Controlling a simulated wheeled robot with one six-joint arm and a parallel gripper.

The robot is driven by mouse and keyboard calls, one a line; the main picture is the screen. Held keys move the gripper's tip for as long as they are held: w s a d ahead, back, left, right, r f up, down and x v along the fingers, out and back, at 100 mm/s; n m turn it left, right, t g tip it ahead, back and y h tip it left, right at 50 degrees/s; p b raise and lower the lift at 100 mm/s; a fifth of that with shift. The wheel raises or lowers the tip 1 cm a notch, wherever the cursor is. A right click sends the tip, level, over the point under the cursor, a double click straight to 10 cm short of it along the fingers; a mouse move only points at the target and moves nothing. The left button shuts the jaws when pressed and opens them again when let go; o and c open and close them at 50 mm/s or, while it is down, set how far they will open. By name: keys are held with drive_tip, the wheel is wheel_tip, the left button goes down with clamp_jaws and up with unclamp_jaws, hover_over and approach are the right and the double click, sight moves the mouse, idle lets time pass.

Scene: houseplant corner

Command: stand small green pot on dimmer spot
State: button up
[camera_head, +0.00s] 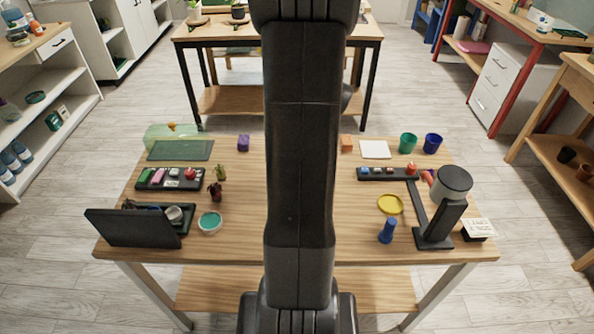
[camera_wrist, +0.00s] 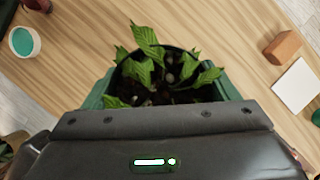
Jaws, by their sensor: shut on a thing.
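The small green pot (camera_wrist: 168,98) shows in the wrist view, with dark soil and several toothed green leaves. My gripper (camera_wrist: 166,85) is shut on it, with green sides showing left and right of the plant. The pot's underside is hidden, so its height above the wooden table is hard to judge. In the head view my arm covers the middle of the table, and the pot and gripper are hidden behind it. I cannot tell which place is the dimmer spot. A dark green mat (camera_head: 181,150) and a white square (camera_head: 375,149) lie on the table.
An orange block (camera_head: 346,144), green cup (camera_head: 408,143) and blue cup (camera_head: 433,143) stand at the back right. A black stand (camera_head: 432,237) with a grey head is at right. A teal bowl (camera_head: 209,222) and black screen (camera_head: 133,228) are at left. Another table (camera_head: 222,33) stands behind.

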wheel_tip(320, 180, down, 10)
drive_tip(key=shift+r+b, duration=0.1)
drive_tip(key=shift+b, duration=0.35)
drive_tip(key=o, duration=1)
